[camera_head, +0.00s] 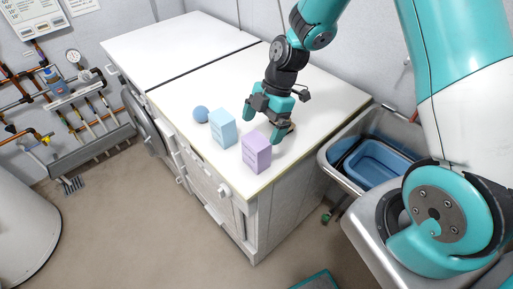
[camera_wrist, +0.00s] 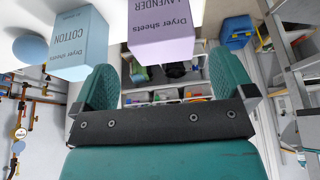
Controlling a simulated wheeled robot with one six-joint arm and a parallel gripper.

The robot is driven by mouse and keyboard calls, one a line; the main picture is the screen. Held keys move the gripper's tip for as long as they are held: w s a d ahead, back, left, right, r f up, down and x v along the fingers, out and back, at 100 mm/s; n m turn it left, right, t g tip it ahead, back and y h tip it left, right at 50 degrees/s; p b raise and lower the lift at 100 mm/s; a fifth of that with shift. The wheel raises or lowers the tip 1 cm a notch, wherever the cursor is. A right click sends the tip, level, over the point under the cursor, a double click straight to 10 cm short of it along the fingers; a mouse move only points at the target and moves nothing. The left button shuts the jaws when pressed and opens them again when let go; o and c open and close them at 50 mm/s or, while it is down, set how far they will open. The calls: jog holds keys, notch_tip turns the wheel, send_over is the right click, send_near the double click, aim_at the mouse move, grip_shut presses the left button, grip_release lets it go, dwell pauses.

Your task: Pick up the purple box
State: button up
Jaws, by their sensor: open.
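The purple box (camera_head: 257,152) stands upright on the white countertop (camera_head: 200,87) near its front corner. In the wrist view the purple box (camera_wrist: 161,28), lettered "Lavender Dryer sheets", appears upside down, ahead of the fingers and within the sideways gap between them. My gripper (camera_head: 266,124) is beside the box on its far side, with its fingers spread. The wrist view shows both green fingers of my gripper (camera_wrist: 163,85) apart with nothing between them. I cannot tell how far the fingertips are from the box.
A light blue box (camera_head: 223,128), lettered "Cotton" in the wrist view (camera_wrist: 78,42), stands close left of the purple box. A blue ball (camera_head: 201,114) lies beyond it. A sink with a blue tub (camera_head: 376,163) is at the right. The counter's far left is clear.

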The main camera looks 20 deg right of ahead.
aim_at(257, 139)
jog(key=shift+p+x, duration=1.3)
jog(key=shift+x, duration=2.15)
jog(key=shift+s+a+r, duration=0.1)
jog(key=shift+s+a, duration=0.05)
jog(key=shift+s, duration=0.05)
jog(key=shift+c, duration=0.5)
jog(key=c, duration=0.9)
